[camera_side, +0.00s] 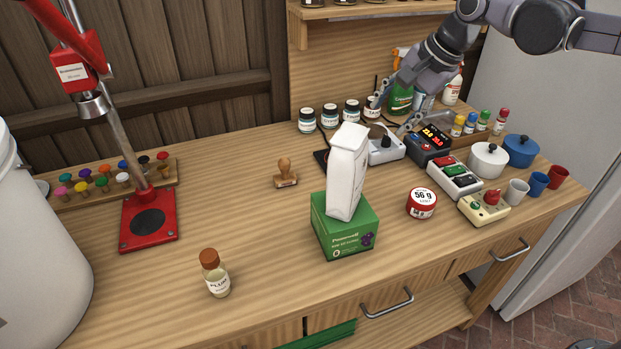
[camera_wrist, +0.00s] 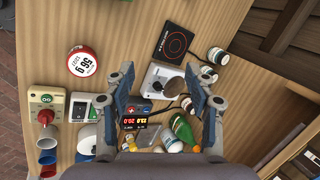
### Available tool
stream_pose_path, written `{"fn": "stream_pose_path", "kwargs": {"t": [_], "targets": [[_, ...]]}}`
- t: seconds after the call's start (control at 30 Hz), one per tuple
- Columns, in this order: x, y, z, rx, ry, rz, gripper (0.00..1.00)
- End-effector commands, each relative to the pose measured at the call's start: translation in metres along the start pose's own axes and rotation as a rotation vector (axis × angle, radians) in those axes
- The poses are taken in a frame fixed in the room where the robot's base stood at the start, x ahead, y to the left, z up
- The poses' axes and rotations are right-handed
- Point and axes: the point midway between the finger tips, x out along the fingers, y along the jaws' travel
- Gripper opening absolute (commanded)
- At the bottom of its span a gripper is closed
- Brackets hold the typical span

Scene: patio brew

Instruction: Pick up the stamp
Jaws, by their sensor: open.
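The stamp (camera_side: 286,173) is a small wooden hand stamp with a knobbed handle. It stands upright on the bench, left of the white bag, in the side view. I cannot make it out in the wrist view. My gripper (camera_side: 393,116) is at the back right of the bench, above the bottles and small devices, well to the right of the stamp. In the wrist view my gripper (camera_wrist: 159,72) has its two fingers wide apart with nothing held between them. A white device with a dark top (camera_wrist: 166,84) shows below the gap between the fingers.
Several jars (camera_side: 330,116) line the back. A red press stand (camera_side: 148,235) is at left, a small bottle (camera_side: 215,278) at front. Bench around the stamp is clear.

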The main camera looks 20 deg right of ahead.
Motion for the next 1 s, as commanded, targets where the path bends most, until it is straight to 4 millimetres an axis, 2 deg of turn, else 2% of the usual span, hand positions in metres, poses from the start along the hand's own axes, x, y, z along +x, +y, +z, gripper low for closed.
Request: {"fn": "stream_pose_path", "kwargs": {"t": [0.03,0.2,0.4,0.5,0.6,0.73,0.87,1.0], "targets": [[0.010,-0.016,0.004,0.069,-0.018,0.010,0.55],[0.043,-0.057,0.020,0.322,-0.067,0.054,0.55],[0.090,-0.094,0.044,0.616,-0.108,0.125,0.55],[0.113,-0.106,0.057,0.750,-0.119,0.163,0.55],[0.132,-0.114,0.068,0.861,-0.125,0.197,0.55],[0.148,-0.119,0.077,0.954,-0.126,0.227,0.55],[0.158,-0.119,0.081,0.992,-0.126,0.239,0.55],[0.176,-0.117,0.085,0.995,-0.126,0.240,0.55]]}}
